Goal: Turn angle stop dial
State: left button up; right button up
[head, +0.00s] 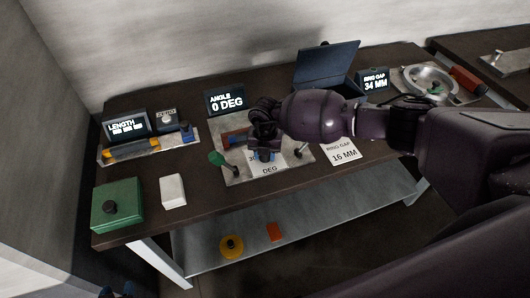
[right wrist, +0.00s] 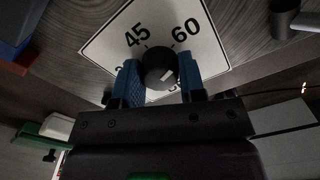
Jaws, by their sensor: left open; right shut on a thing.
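The angle stop dial (right wrist: 160,67) is a dark round knob with a white mark, set on a white plate (right wrist: 100,47) printed 45 and 60. My right gripper (right wrist: 160,80) has its two blue fingers on either side of the dial, shut on it. In the head view my right gripper (head: 264,154) reaches down over the metal bender plate (head: 236,175) and hides the dial. The angle display (head: 226,102) reads 0 DEG.
A green-knobbed lever (head: 216,158) stands left of the dial. The length display (head: 125,125), a green box (head: 117,207) and a white block (head: 173,191) are further left. A blue open box (head: 325,65) and a ring gap display (head: 374,83) stand behind my right arm.

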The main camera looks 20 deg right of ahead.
jog(key=o, duration=0.9)
notch_tip(320, 180, up, 11)
jog(key=shift+f+b, duration=0.1)
jog(key=shift+b, duration=0.35)
